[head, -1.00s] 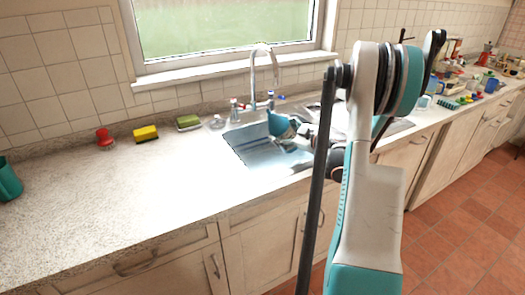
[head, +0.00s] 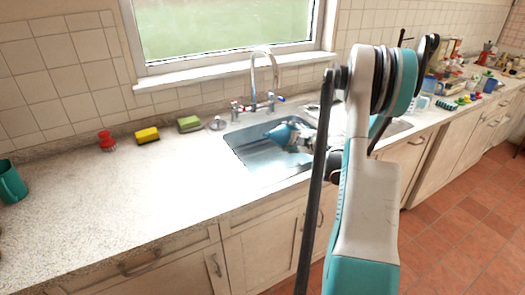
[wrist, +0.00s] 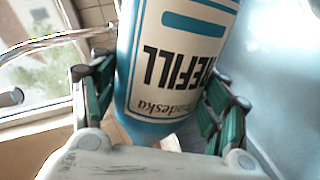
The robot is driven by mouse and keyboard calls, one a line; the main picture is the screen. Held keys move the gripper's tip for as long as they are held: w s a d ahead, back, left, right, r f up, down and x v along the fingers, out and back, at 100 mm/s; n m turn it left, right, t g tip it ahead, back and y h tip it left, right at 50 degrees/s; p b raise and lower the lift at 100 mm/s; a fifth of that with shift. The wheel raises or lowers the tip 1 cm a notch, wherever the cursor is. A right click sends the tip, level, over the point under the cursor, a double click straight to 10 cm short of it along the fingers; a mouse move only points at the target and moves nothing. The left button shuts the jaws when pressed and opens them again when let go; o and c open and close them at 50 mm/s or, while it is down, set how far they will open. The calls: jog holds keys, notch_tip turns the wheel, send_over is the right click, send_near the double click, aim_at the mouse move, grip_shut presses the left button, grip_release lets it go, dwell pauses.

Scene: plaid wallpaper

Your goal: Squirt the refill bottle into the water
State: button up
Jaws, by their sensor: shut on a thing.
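The refill bottle (wrist: 170,75) is blue with a cream label, and its "REFILL" lettering reads upside down in the wrist view. It also shows in the head view as a teal shape (head: 281,132), tilted over the sink basin. My gripper (wrist: 155,100) is shut on the bottle, with green-padded fingers on both sides; it shows small in the head view (head: 299,140). The steel sink (head: 240,149) is below the bottle. Its floor looks bluish, and I cannot clearly make out a water surface. The bottle's nozzle is not clearly visible.
A curved tap (head: 254,75) rises behind the sink. A green sponge (head: 190,124), a yellow sponge (head: 147,135), a red brush (head: 106,141) and a teal mug (head: 10,182) stand to the left. The front left counter (head: 120,210) is clear.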

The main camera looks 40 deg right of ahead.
jog(key=shift+d+f+n+h, duration=0.15)
jog(key=shift+f+n+h, duration=0.15)
jog(key=shift+f+n, duration=0.35)
jog(key=shift+r+n, duration=0.1)
jog(key=shift+n, duration=0.25)
jog(key=shift+r+n+h+b, duration=0.1)
jog(key=shift+n+h+b, duration=0.25)
jog(key=shift+n+h, duration=0.05)
jog(key=shift+r+n, duration=0.3)
jog(key=shift+r, duration=0.2)
dwell(0.6)
